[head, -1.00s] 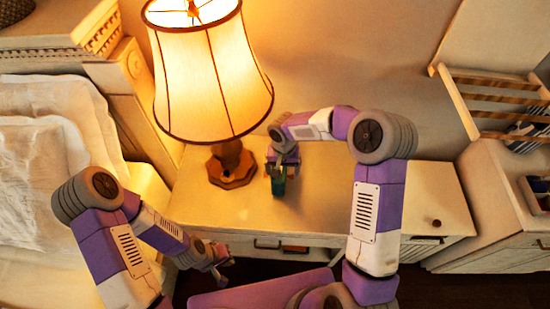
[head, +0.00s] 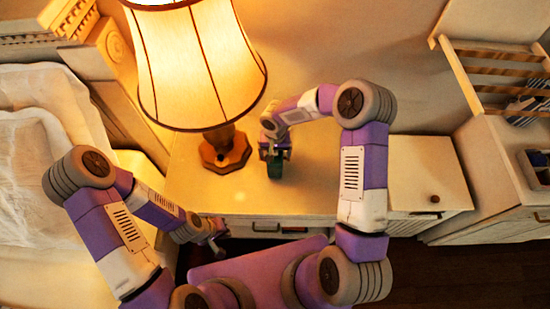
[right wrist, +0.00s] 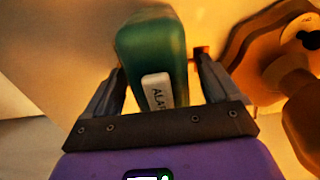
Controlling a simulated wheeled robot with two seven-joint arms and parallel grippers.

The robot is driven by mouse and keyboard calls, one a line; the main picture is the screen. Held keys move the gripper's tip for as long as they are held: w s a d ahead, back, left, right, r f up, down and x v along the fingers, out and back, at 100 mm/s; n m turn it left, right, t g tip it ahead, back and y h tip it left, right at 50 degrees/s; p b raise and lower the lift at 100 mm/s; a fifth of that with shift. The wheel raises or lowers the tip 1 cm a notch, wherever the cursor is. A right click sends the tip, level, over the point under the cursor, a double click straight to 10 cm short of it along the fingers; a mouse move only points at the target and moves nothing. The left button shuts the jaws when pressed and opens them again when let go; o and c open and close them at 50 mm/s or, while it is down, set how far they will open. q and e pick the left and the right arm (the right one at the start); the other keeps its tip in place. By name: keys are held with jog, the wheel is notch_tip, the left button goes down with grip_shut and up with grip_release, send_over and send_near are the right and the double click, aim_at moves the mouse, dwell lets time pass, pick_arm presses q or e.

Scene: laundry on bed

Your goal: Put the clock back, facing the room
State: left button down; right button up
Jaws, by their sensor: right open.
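The green clock (head: 274,169) stands on the pale nightstand top (head: 310,185), to the right of the lamp base. In the right wrist view the clock (right wrist: 150,40) shows its green body and a pale tab lettered "ALAR…"; I cannot make out its dial. My right gripper (head: 275,150) is at the clock, and its open fingers (right wrist: 160,80) lie on either side of it, with a gap visible at the right finger. My left gripper (head: 215,240) hangs low by the nightstand's front left, away from the clock; its jaws are too small to read.
A lit lamp (head: 200,65) on a wooden base (head: 225,151) stands close left of the clock. The bed (head: 40,170) is at the left. A cabinet (head: 500,175) with a slatted rack stands at the right. The nightstand top right of the clock is clear.

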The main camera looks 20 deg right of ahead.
jog(key=c, duration=1.5)
jog(key=shift+r, duration=0.15)
